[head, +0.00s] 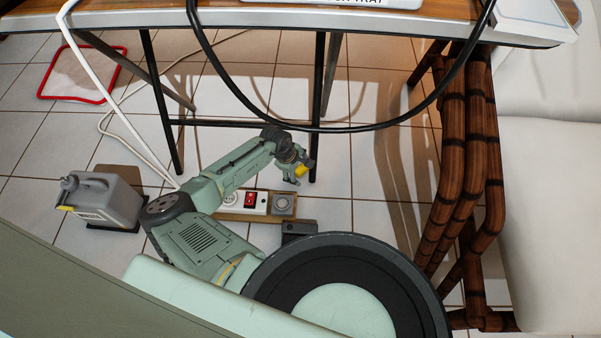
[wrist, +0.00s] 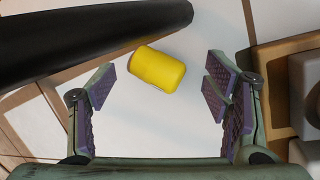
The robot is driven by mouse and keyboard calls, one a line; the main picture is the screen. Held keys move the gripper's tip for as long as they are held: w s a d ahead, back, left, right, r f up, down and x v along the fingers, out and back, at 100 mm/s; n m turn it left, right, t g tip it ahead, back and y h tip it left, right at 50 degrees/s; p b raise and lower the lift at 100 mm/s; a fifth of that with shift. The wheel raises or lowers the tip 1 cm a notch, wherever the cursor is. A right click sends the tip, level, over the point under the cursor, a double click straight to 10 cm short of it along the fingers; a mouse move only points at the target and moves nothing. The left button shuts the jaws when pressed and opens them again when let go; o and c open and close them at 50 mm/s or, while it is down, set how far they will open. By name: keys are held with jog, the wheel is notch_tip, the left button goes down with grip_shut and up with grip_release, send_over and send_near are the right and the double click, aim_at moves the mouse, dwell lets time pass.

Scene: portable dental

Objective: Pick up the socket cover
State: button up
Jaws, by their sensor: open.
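A small yellow rounded block (wrist: 158,69) shows in the wrist view, beyond and between the fingertips. It touches neither finger. In the head view a yellow piece (head: 302,170) shows at my gripper (head: 293,179). My gripper is open and empty, its purple-padded fingers (wrist: 160,88) spread wide. A grey square plate with a round face (head: 283,204) sits at the right end of the socket strip (head: 231,202). Part of a grey fitting on a wooden board (wrist: 305,84) shows at the wrist view's right edge. I cannot tell for certain which piece is the socket cover.
A black table leg (wrist: 80,38) runs close by the yellow block. The table (head: 120,16) stands overhead, with a black cable (head: 330,129) hanging down. A grey jug (head: 106,198) stands at left, a rattan chair (head: 468,150) at right.

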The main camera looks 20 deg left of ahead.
jog(key=shift+f, duration=0.1)
jog(key=c, duration=1.1)
